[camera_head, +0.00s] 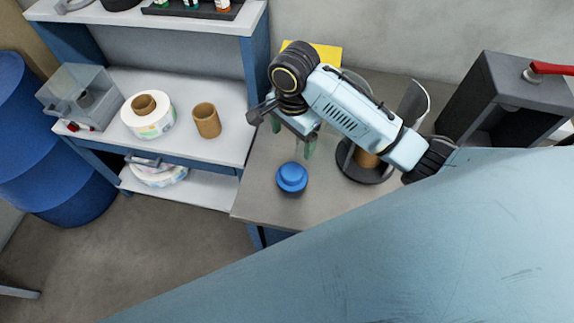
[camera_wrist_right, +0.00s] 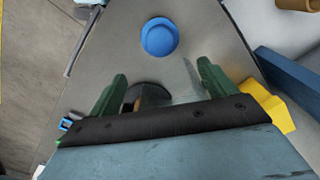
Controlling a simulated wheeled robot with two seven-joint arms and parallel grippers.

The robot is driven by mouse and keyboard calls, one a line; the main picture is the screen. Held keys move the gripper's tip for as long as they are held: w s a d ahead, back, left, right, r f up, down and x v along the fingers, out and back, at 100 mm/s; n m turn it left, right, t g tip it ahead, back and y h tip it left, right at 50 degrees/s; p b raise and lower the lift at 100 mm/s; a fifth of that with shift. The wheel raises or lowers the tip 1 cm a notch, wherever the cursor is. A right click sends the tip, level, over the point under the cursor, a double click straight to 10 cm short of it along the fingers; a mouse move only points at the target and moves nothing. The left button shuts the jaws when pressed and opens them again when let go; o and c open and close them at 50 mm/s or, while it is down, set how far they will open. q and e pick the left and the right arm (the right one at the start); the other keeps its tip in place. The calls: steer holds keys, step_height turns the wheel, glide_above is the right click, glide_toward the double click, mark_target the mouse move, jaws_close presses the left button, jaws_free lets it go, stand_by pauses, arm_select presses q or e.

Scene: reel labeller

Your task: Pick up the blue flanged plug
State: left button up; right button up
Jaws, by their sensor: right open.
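The blue flanged plug (camera_head: 292,177) sits on the grey bench top (camera_head: 262,193), near its front edge in the head view. It also shows in the right wrist view (camera_wrist_right: 159,37), beyond the fingertips and between their lines. My right gripper (camera_head: 293,146) is open and empty above the bench, just behind the plug in the head view. Its two green fingers also show in the right wrist view (camera_wrist_right: 162,70), apart from each other and not touching the plug. My left gripper is not in view.
A dark round stand (camera_head: 353,172) with a curved plate is right of the plug, partly behind my arm. A dark box-shaped machine (camera_head: 505,95) with a red handle stands farther right. A label roll (camera_head: 157,125) and a cardboard core (camera_head: 206,120) stand on the left shelf.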

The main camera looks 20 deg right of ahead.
mark_target(292, 171)
step_height(292, 171, down, 15)
steer(key=shift+f+b, duration=0.1)
steer(key=shift+b, duration=0.4)
steer(key=shift+c, duration=0.4)
steer(key=c, duration=1)
steer(key=shift+r, duration=0.2)
steer(key=shift+c, duration=0.2)
